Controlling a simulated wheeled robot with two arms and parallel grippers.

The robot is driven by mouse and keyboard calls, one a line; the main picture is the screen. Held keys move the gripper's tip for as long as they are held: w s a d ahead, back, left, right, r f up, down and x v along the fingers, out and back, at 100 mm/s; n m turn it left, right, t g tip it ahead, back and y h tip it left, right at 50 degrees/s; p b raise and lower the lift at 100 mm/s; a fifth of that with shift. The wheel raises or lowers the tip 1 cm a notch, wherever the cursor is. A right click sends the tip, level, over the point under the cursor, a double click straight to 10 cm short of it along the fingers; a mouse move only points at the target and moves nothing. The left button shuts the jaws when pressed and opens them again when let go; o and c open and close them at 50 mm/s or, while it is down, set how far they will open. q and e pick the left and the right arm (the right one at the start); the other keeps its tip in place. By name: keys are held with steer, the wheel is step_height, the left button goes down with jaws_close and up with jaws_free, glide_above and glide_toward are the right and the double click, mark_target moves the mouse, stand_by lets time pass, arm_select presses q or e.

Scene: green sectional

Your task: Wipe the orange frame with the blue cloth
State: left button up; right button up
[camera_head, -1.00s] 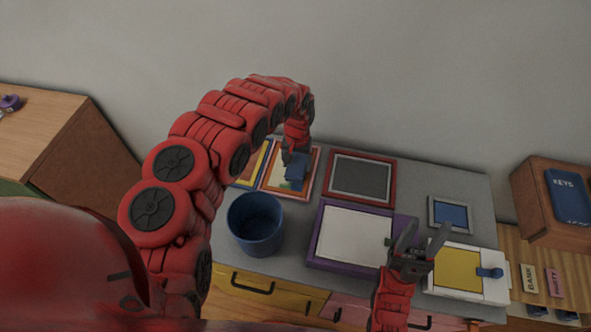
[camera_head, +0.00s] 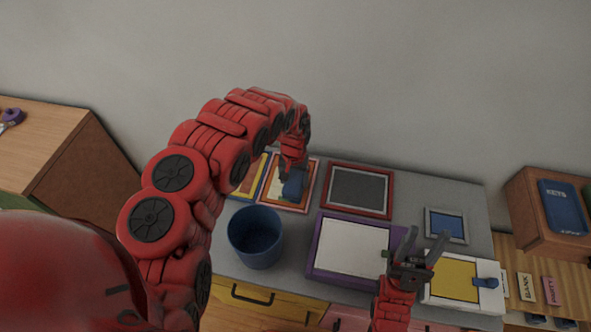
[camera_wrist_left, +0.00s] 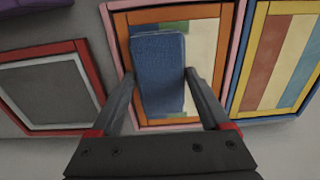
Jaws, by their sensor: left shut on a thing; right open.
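The orange frame (camera_head: 274,203) lies on the grey tabletop at the back left, partly hidden by my left gripper; in the left wrist view the orange frame (camera_wrist_left: 122,22) has a pink outer edge and a multicoloured picture. My left gripper (camera_head: 292,178) is shut on the blue cloth (camera_wrist_left: 158,72), a folded block held between its fingertips. The blue cloth (camera_head: 293,187) is over the frame's picture; whether it touches cannot be told. My right gripper (camera_head: 420,255) is open and empty above the front right of the table.
A red frame (camera_head: 390,192) lies to the right, a blue frame with a yellow border (camera_wrist_left: 240,90) on the other side. A dark blue bin (camera_head: 256,240), a purple frame (camera_head: 316,245), a small grey frame (camera_head: 446,239) and a white-edged yellow panel (camera_head: 490,297) crowd the grey tabletop (camera_head: 440,192).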

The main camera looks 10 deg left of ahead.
mark_target(296, 174)
arm_select(q)
steer(key=shift+s, duration=0.2)
steer(key=shift+f, duration=0.1)
steer(key=shift+w+f+b, duration=0.25)
steer(key=shift+w+b, duration=0.6)
steer(key=shift+b, duration=0.35)
steer(key=shift+w+f+b, duration=0.1)
steer(key=shift+w+b, duration=0.8)
steer(key=shift+b, duration=0.2)
steer(key=shift+w+b, duration=0.45)
steer(key=shift+s+r+p, duration=0.15)
steer(key=shift+r+p, duration=0.25)
steer(key=shift+s+r+p, duration=0.2)
steer(key=shift+s+p, duration=0.55)
steer(key=shift+p, duration=0.3)
steer(key=shift+s+f, duration=0.2)
steer(key=shift+s, duration=0.05)
